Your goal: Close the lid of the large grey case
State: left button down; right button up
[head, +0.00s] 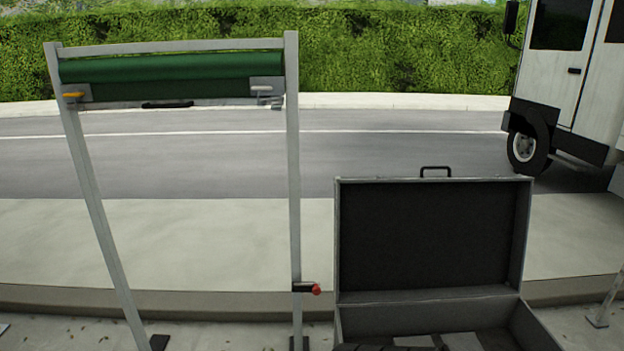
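The large grey case (338,240) stands open at the lower right of the head view. Its lid (435,235) is raised about upright, with the dark lining facing me and a black handle (436,169) on its top edge. The case's base (425,319) is in front of the lid, and its near part is cut off by the bottom edge. Some dark and light shapes show inside the base, too cut off to make out. Neither of my grippers can be made out in this view.
A metal frame with a green roll (172,68) stands left of the case; a red knob (317,289) is on its right post, near the case. A kerb (220,303) and road lie behind. A white truck (568,70) is at the far right.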

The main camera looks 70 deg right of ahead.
aim_at(421, 237)
jog(key=i+z, duration=0.25)
jog(key=i, duration=0.2)
jog(key=i+j+z, duration=0.25)
jog(key=i, duration=0.15)
jog(key=i+l+z, duration=0.15)
jog(key=z, duration=0.3)
jog(key=i+z, duration=0.4)
jog(key=i+l+z, duration=0.1)
jog(key=z, duration=0.35)
jog(key=i+j+z, duration=0.15)
jog(key=i+z, duration=0.25)
jog(key=i+j+z, duration=0.15)
jog(key=z, duration=0.3)
jog(key=i+j, duration=0.05)
